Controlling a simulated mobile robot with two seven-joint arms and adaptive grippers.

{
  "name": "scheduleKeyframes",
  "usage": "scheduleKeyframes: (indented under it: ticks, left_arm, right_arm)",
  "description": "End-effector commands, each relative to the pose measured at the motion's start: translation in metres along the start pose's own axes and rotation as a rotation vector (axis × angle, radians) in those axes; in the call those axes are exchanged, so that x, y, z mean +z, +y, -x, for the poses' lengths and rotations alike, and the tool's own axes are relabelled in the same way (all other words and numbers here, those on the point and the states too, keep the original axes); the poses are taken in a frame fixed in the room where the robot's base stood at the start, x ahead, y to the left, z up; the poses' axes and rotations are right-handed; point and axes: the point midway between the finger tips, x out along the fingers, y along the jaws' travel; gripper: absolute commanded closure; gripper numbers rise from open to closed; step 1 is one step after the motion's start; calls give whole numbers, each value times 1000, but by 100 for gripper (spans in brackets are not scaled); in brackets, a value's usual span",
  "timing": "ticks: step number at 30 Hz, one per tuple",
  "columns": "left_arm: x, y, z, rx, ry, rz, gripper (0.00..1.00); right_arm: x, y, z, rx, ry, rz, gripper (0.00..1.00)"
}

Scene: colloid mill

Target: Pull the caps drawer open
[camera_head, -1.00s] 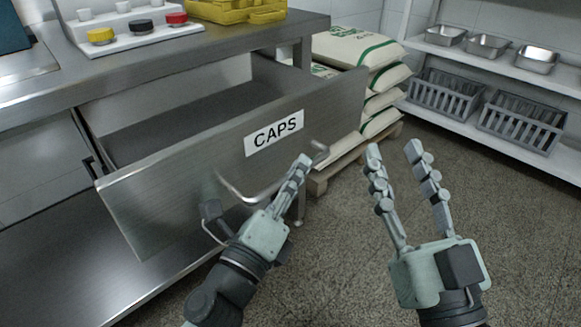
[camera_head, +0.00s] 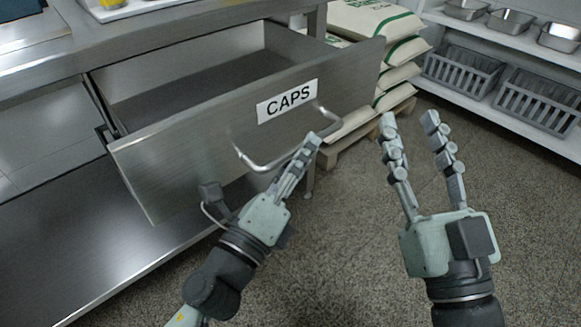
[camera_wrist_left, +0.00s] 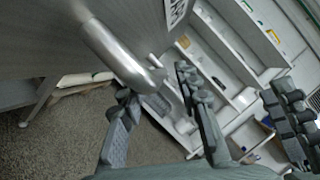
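The caps drawer (camera_head: 175,160) stands well open from the steel bench, with its inside in view. Its front bears a CAPS label (camera_head: 287,101) and a bent bar handle (camera_head: 262,167). The handle also shows close up in the left wrist view (camera_wrist_left: 118,55). My left gripper (camera_head: 312,142) is at the handle, its fingers covering part of the bar in the head view. In the left wrist view its fingers are spread apart, with the bar end near them; contact is unclear. My right gripper (camera_head: 410,118) is open and empty, to the right of the drawer.
Stacked sacks (camera_head: 375,30) lie on a wooden pallet (camera_head: 345,145) behind the drawer's right end. White shelves at the right hold metal pans (camera_head: 510,20) and grey baskets (camera_head: 540,100). The speckled floor (camera_head: 345,230) around my grippers is clear.

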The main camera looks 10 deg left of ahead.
Motion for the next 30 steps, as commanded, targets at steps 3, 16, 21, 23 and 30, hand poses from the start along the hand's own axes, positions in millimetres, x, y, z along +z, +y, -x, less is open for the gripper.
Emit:
scheduleKeyframes:
  ticks: [3, 16, 21, 23, 30]
  left_arm:
    - [0, 1, 19, 6, -5, 7, 68]
    - [0, 0, 47, 3, -3, 2, 68]
    - [0, 0, 49, 1, -2, 0, 68]
    - [0, 0, 49, 0, -1, -1, 68]
    - [0, 0, 49, 0, -1, 0, 68]
  right_arm:
    - [0, 0, 0, -1, 1, 0, 60]
    - [-1, 0, 0, -1, 2, 1, 60]
    - [-1, 0, 0, -1, 2, 0, 60]
    - [-1, 0, 0, -2, 2, 0, 60]
    - [-1, 0, 0, -1, 2, 0, 60]
